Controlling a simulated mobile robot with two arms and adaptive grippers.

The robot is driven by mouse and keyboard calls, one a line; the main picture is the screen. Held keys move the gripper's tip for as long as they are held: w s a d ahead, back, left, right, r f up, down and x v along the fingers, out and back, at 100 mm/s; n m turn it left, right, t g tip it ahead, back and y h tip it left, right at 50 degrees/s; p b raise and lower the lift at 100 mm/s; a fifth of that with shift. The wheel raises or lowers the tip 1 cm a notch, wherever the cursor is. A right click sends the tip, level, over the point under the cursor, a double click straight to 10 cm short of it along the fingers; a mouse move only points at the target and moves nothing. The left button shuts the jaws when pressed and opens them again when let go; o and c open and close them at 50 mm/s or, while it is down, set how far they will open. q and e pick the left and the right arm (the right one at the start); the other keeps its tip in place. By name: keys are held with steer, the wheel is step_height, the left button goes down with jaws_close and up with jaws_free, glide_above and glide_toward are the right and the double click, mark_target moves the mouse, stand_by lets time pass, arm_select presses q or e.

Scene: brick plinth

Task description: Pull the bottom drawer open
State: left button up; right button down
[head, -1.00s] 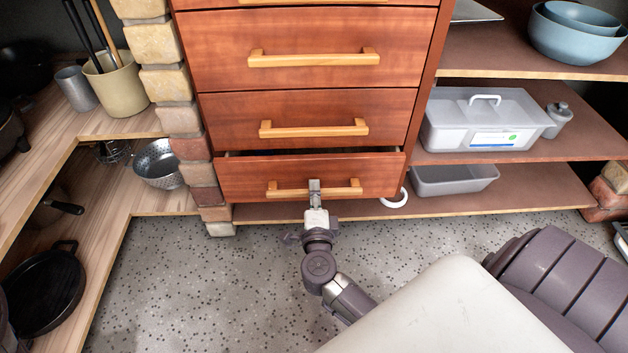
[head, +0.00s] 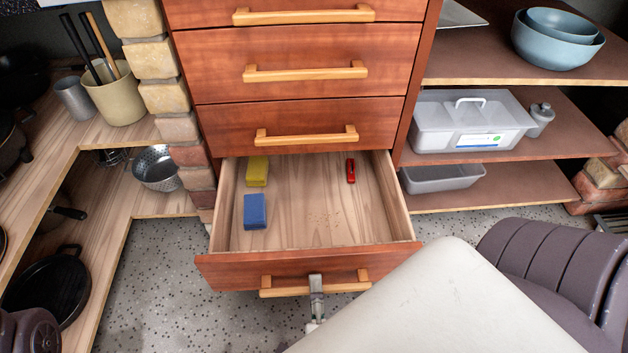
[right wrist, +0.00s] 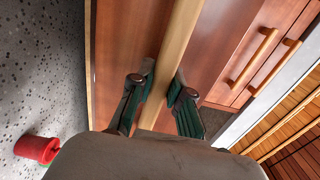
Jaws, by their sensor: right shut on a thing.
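The bottom drawer (head: 230,270) stands pulled well out of the red-brown cabinet, its inside in plain view. Its light wooden bar handle (head: 345,287) is on the front. My right gripper (head: 316,284) is shut on this handle near its middle. In the right wrist view the two dark fingers (right wrist: 163,92) sit on either side of the handle bar (right wrist: 181,40). Inside the drawer are a yellow block (head: 257,171), a blue block (head: 255,211) and a small red item (head: 351,171). My left gripper is not in view.
The drawers above (head: 300,130) are shut. Open shelves at the right hold a lidded grey box (head: 470,125) and blue bowls (head: 560,38). Wooden shelves at the left hold pans (head: 48,290) and a colander (head: 155,168). A red spool-like object (right wrist: 37,149) is on the speckled floor.

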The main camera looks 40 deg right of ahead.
steer(key=shift+v, duration=1.25)
steer(key=c, duration=1.1)
jaws_free()
